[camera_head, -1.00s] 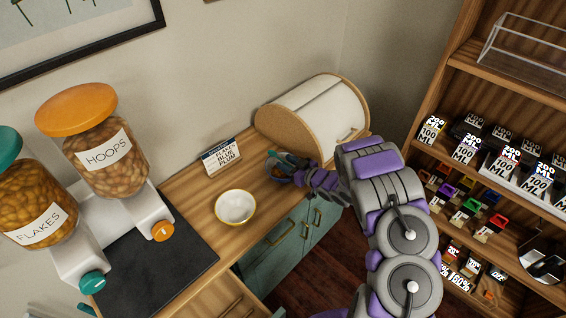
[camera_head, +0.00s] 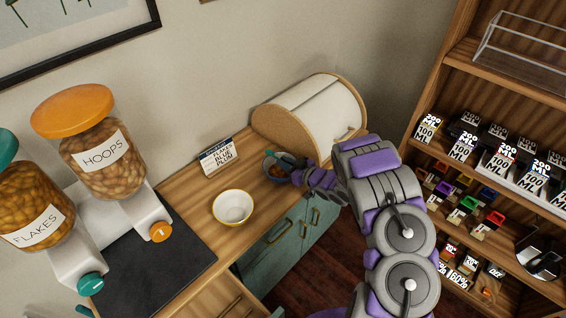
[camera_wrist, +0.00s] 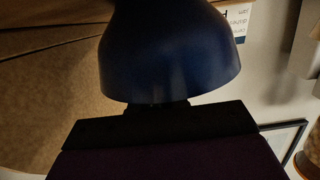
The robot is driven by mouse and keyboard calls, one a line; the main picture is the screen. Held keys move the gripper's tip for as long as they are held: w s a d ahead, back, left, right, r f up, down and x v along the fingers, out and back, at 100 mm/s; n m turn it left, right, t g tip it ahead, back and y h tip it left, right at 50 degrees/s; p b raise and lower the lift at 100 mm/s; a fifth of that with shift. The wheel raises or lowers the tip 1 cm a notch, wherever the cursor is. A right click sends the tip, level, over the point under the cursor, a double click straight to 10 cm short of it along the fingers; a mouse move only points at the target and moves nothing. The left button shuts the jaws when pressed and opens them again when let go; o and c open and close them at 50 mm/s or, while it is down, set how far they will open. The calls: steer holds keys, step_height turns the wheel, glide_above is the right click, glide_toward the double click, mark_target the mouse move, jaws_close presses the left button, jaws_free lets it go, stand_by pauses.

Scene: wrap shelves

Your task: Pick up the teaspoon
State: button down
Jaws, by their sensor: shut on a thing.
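My gripper (camera_head: 297,177) reaches over the counter's far end to a small blue bowl (camera_head: 266,168) with something brown inside. In the wrist view the dark blue bowl (camera_wrist: 170,55) fills the middle, directly against my dark gripper, which is shut on it. The fingertips are hidden behind it. A small teal thing (camera_head: 286,157) lies at the bowl's rim in the head view; it is too small to tell whether it is a teaspoon. No teaspoon shows clearly in either view.
A white bowl (camera_head: 233,207) stands nearer on the wooden counter, with a label card (camera_head: 217,157) behind it. A bread box (camera_head: 310,115) stands close beyond my gripper. Cereal dispensers (camera_head: 100,160) are at left; stocked shelves (camera_head: 490,160) are at right.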

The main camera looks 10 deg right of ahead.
steer(key=shift+r, duration=0.55)
step_height(320, 180, up, 2)
steer(key=shift+r+p, duration=0.25)
steer(key=shift+p, duration=0.25)
steer(key=s+d+r+p, duration=0.1)
steer(key=s, duration=1.5)
steer(key=shift+d+r, duration=0.2)
steer(key=w+r+b, duration=0.1)
steer(key=w+b, duration=0.1)
steer(key=w, duration=1.3)
steer(key=shift+d+f+b, duration=0.15)
steer(key=shift+f+b, duration=1.95)
steer(key=shift+f, duration=0.85)
